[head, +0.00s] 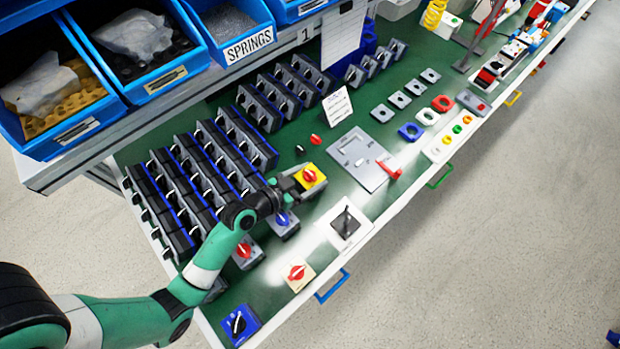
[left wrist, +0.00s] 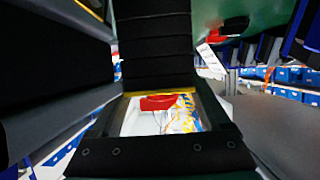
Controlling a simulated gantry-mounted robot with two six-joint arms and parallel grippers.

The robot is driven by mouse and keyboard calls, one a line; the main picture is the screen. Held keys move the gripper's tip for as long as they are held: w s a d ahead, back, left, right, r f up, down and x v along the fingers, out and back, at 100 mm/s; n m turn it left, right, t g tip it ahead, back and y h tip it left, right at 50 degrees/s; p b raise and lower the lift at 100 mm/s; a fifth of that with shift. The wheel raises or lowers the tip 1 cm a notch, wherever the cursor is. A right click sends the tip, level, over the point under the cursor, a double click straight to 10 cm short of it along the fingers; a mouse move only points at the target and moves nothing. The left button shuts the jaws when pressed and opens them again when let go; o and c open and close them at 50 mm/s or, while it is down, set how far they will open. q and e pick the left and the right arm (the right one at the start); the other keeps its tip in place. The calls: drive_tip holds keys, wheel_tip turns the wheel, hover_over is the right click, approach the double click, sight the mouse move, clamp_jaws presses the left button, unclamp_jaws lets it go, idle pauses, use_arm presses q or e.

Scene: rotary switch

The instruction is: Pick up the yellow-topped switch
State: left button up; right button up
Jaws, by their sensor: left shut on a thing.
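The yellow-topped switch (head: 311,176) has a grey body and a red knob, and shows in the middle of the head view. My left gripper (head: 290,184) is shut on it from the left side. I cannot tell whether the switch touches the green bench top or is held just above it. In the left wrist view a red piece (left wrist: 158,102) and a thin yellow edge show beyond dark gripper parts. My right gripper is in neither view.
Rows of grey and black switch blocks (head: 185,180) stand left of the gripper. A grey plate with a red lever (head: 362,160) lies to the right. A white-topped switch with a black knob (head: 345,224) stands near the front edge. Blue bins (head: 150,50) overhang the back left.

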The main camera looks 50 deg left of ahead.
sight(308, 174)
use_arm(q)
drive_tip(key=shift+r, duration=0.1)
drive_tip(key=r, duration=0.1)
drive_tip(key=r+p, duration=0.2)
drive_tip(key=r, duration=0.1)
drive_tip(key=shift+s+r, duration=0.1)
drive_tip(key=shift+s, duration=0.2)
drive_tip(key=w+r+p+v, duration=0.1)
drive_tip(key=p+v, duration=0.3)
drive_tip(key=v, duration=1.1)
wheel_tip(308, 174, up, 2)
drive_tip(key=shift+s+r, duration=0.1)
drive_tip(key=shift+s, duration=0.2)
